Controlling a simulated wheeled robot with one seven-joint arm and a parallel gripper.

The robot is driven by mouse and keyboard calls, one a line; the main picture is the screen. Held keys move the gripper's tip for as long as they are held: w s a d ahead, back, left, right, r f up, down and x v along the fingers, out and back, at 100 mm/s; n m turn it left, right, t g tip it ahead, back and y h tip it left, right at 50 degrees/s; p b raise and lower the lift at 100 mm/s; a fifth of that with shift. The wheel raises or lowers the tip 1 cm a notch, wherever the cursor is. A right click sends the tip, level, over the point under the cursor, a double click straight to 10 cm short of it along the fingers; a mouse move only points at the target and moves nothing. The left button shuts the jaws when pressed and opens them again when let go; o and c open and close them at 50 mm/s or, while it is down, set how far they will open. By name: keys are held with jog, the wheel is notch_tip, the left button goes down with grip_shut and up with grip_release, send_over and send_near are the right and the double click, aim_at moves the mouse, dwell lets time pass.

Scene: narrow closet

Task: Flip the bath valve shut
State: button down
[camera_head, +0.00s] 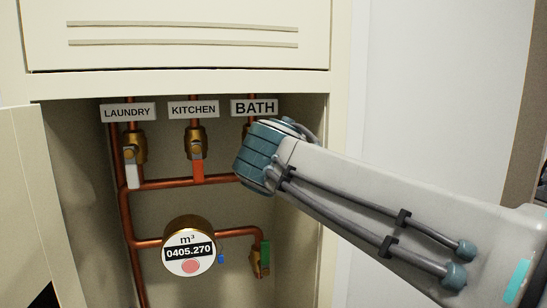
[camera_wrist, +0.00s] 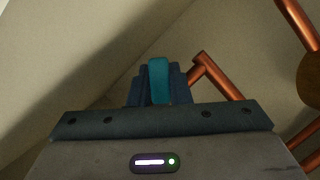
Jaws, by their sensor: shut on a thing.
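The BATH label (camera_head: 254,107) marks the right-hand of the three valves in the upper row. My wrist covers almost all of the bath valve in the head view; only a sliver of brass (camera_head: 246,131) shows under the label. In the wrist view, my gripper (camera_wrist: 158,92) has its dark fingers closed on a teal lever (camera_wrist: 158,78), which stands up between them. This appears to be the bath valve's handle. Its angle to the pipe cannot be told. My gripper's fingers are hidden in the head view.
The kitchen valve (camera_head: 196,145) has a red handle pointing down; the laundry valve (camera_head: 134,147) has a white one. A round meter (camera_head: 189,250) and a green-handled valve (camera_head: 265,253) sit below. Copper pipes (camera_wrist: 222,78) run close by. The closet's right wall (camera_head: 307,220) and open door (camera_head: 28,200) bound the space.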

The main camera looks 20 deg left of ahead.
jog(key=shift+b, duration=0.4)
jog(key=shift+w+d+n+b, duration=0.1)
jog(key=shift+d+n+b, duration=0.05)
jog(key=shift+n+b, duration=0.25)
jog(key=shift+w+d+r+n+t+h+b, duration=0.1)
jog(key=shift+r+n+t+h+b, duration=0.15)
jog(key=shift+n+t+b, duration=0.6)
jog(key=n+b, duration=0.1)
jog(key=r+n+b, duration=0.1)
jog(key=b, duration=0.1)
jog(key=shift+d+n+t, duration=0.15)
jog(key=shift+n+t, duration=0.1)
jog(key=shift+t, duration=0.1)
jog(key=shift+r+n+t+b, duration=0.35)
jog(key=shift+n+b, duration=0.25)
jog(key=shift+n, duration=0.2)
jog(key=shift+r, duration=0.1)
jog(key=c, duration=1.3)
grip_release()
jog(key=shift+c, duration=0.2)
